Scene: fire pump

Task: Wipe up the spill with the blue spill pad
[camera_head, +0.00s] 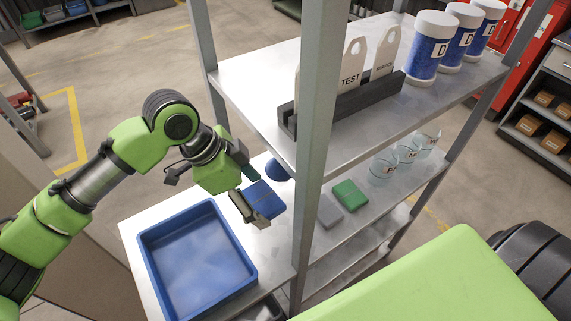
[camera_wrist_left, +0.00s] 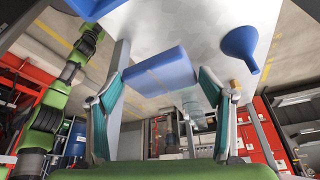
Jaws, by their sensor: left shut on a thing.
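My left gripper (camera_head: 250,197) is shut on the blue spill pad (camera_head: 265,200), above the white lower surface right of the blue tray. In the left wrist view the blue spill pad (camera_wrist_left: 160,70) spans the gap between the two fingers of the left gripper (camera_wrist_left: 157,84). I cannot make out the spill clearly; the gripper, the pad and a shelf post cover part of the surface. My right gripper does not show in the head view.
A blue tray (camera_head: 245,287) stands left of the post. A blue funnel (camera_head: 277,168) is just behind the pad. Right of the post are a grey pad (camera_head: 328,212), a green pad (camera_head: 350,195) and glass beakers (camera_head: 381,170). The upper shelf (camera_head: 250,95) and grey post (camera_head: 317,130) limit room.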

